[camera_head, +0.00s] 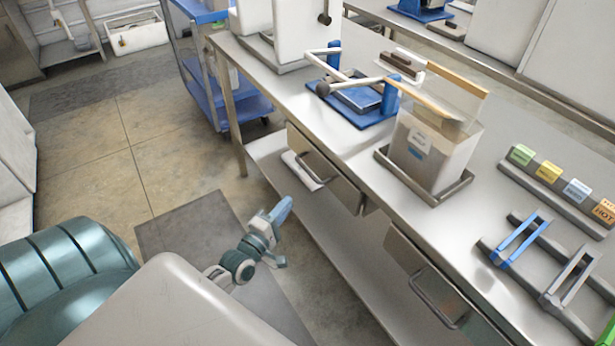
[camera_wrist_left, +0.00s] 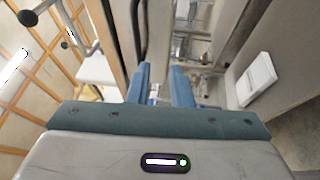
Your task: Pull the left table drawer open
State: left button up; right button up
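The left table drawer (camera_head: 337,180) is under the steel table's near edge, its front flush with the table as far as I can see. Its bar handle (camera_head: 311,168) is on that front. My left gripper (camera_head: 284,208) is to the left of and nearer than the handle, apart from it, with blue fingers pointing up toward the table. In the left wrist view the two fingers (camera_wrist_left: 162,88) stand apart with nothing between them. A dark bar (camera_wrist_left: 137,30) shows beyond them there; I cannot tell if it is the handle. My right gripper is not in view.
A second drawer (camera_head: 425,275) with a bar handle is at the right. On the table (camera_head: 372,158) stand a blue-based press (camera_head: 345,118), a clear hopper (camera_head: 432,150) in a tray, and tool racks. A white roll (camera_head: 300,172) is near the left drawer. A blue cart (camera_head: 205,90) stands behind.

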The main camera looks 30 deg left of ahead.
aim_at(306, 169)
pick_arm(q)
jog(key=shift+n+t, duration=0.4)
jog(key=w+r, duration=0.1)
jog(key=w, duration=0.2)
jog(key=w+r, duration=0.2)
jog(key=w, duration=0.2)
jog(key=w+r, duration=0.1)
jog(key=w, duration=0.3)
jog(key=shift+a+r, duration=0.2)
jog(key=shift+r, duration=0.2)
grip_shut()
